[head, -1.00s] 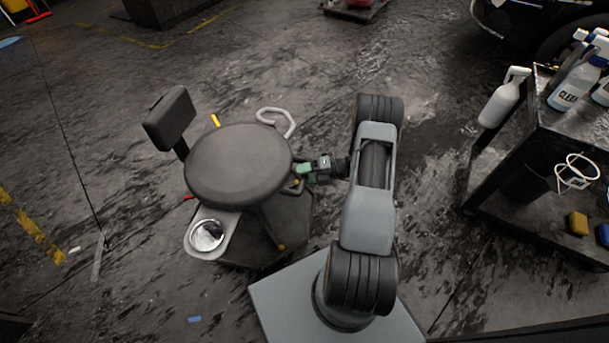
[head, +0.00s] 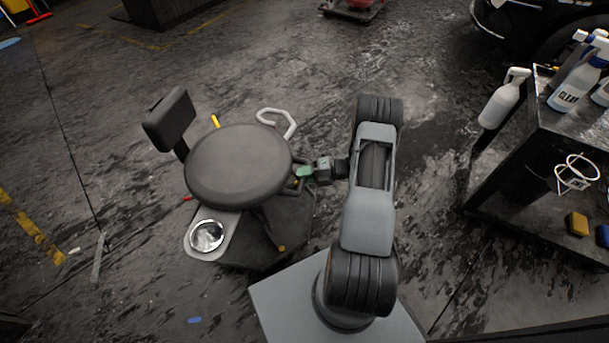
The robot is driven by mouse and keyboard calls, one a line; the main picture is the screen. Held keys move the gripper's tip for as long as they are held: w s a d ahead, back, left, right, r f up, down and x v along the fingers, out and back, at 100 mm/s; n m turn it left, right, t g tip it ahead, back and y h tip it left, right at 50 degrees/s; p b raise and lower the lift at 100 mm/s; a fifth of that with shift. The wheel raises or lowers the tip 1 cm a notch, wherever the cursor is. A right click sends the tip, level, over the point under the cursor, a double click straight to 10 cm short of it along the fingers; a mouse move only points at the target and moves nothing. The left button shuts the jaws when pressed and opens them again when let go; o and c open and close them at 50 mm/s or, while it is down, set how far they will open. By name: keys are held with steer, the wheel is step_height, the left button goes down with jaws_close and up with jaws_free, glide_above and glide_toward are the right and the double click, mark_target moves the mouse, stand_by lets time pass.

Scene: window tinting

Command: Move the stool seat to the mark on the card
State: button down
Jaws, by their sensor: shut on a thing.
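The stool's round dark seat (head: 238,165) is left of the middle in the head view, with a padded backrest (head: 170,118) at its upper left. Below the seat the stool's dark base (head: 275,225) shows. My gripper (head: 305,172) is at the seat's right edge, shut on a small green part there, which looks like a handle or lever of the stool. The fingertips and the part they hold are small and partly hidden. I cannot make out a card or a mark in this view.
A grey tray with a shiny round dish (head: 206,235) juts out at the stool's lower left. A pale curved handle (head: 278,121) is behind the seat. A dark cart (head: 545,150) with bottles stands at the right. The floor left of the stool is mostly clear.

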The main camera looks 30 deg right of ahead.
step_height(320, 180, down, 6)
steer(key=b, duration=0.2)
steer(key=shift+r+b, duration=0.1)
steer(key=shift+b, duration=0.25)
steer(key=c, duration=0.9)
jaws_free()
steer(key=shift+r, duration=0.1)
steer(key=p+v, duration=0.2)
steer(key=v, duration=1.2)
steer(key=shift+a+p, duration=0.1)
steer(key=shift+p, duration=0.3)
